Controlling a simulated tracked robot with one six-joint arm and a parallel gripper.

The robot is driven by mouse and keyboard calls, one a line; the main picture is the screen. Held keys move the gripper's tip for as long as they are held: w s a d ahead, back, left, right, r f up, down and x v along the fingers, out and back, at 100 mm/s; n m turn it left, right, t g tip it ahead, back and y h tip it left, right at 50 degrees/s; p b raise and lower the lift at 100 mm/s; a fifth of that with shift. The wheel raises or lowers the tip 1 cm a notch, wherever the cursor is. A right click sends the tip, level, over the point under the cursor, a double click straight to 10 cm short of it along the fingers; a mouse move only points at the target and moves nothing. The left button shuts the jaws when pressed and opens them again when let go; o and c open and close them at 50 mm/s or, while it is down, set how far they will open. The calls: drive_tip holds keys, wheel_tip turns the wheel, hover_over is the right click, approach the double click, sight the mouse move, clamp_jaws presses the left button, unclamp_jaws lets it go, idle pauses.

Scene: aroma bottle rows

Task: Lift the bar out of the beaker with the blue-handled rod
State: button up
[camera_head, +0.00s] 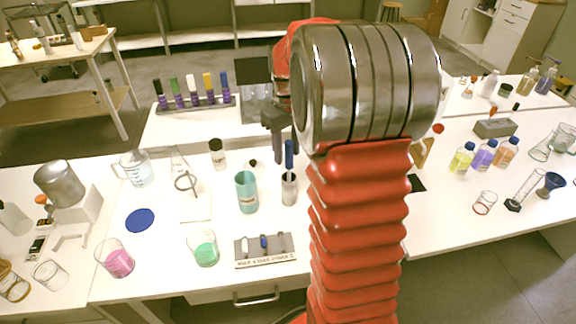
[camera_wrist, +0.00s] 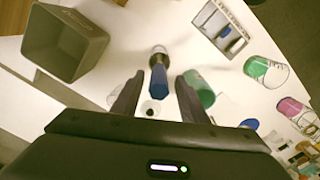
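The blue-handled rod (camera_head: 289,152) stands upright in a small grey cup (camera_head: 289,190). In the wrist view its blue handle (camera_wrist: 158,80) shows between the two fingers of my gripper (camera_wrist: 160,77), with visible gaps on both sides. My gripper (camera_head: 284,155) is open, pointing down at the handle. A beaker with green liquid (camera_head: 204,252) stands at the front; it also shows in the wrist view (camera_wrist: 268,72). A beaker with pink liquid (camera_head: 118,262) stands to its left. I cannot make out a bar in either beaker.
A teal cup (camera_head: 246,194) stands just left of the grey cup. A holder plate (camera_head: 280,256) with small white and blue pieces lies in front. A rack of coloured-capped bottles (camera_head: 195,104) and a grey open bin (camera_wrist: 95,45) are nearby. A blue disc (camera_head: 140,220) lies left.

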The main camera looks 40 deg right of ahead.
sight(288, 163)
drive_tip(key=shift+f, duration=0.1)
drive_tip(key=shift+s+d+f, duration=0.1)
drive_tip(key=shift+s+f, duration=0.05)
drive_tip(key=shift+f, duration=2.4)
clamp_jaws()
